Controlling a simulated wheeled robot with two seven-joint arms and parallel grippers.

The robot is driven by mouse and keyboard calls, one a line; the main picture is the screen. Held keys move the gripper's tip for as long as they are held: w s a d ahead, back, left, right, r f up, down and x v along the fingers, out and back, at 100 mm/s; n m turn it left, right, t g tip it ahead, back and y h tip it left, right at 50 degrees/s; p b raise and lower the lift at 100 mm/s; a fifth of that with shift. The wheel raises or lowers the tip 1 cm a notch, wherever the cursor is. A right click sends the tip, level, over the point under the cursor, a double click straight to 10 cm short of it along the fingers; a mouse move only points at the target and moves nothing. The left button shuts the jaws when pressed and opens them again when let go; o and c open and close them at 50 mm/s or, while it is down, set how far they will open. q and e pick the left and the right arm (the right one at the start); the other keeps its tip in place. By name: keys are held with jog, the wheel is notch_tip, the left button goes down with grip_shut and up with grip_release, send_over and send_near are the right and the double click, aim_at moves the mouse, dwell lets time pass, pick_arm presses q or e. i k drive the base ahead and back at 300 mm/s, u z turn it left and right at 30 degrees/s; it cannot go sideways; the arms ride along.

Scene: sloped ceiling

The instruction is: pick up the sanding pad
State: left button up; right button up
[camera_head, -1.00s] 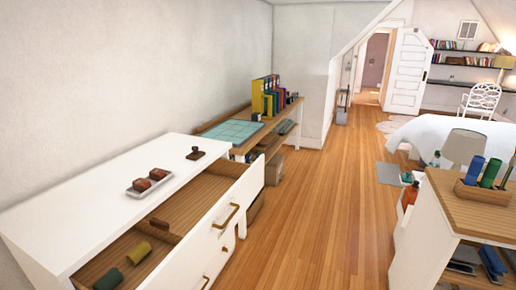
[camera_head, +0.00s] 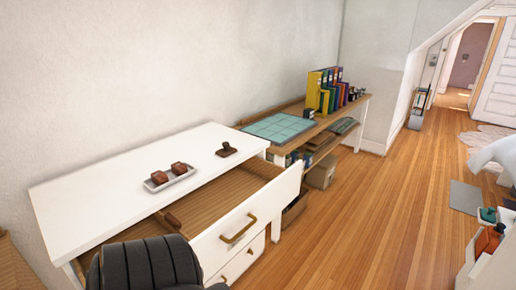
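I cannot tell for certain which thing is the sanding pad. A small brown block (camera_head: 172,220) lies in the open drawer (camera_head: 215,200) of the white dresser (camera_head: 100,205). On the dresser top, a pale tray (camera_head: 172,178) holds two reddish-brown blocks (camera_head: 160,177). A dark brown stamp-like piece (camera_head: 226,150) stands on the dresser top to the right of the tray. A black ribbed shape at the lower left hides the near part of the drawer. Neither gripper can be made out in the head view.
A wooden desk (camera_head: 350,108) beyond the dresser bears a teal gridded mat (camera_head: 280,127) and upright coloured binders (camera_head: 326,92). A cardboard box (camera_head: 321,172) sits beneath it. The pulled-out drawer juts into the room. Wooden floor (camera_head: 370,215) to its right is clear.

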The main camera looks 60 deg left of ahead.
aim_at(227, 150)
jog(key=u, duration=0.1)
jog(key=i, duration=0.8)
jog(key=u, duration=0.95)
jog(key=i, duration=0.65)
jog(key=u, duration=0.7)
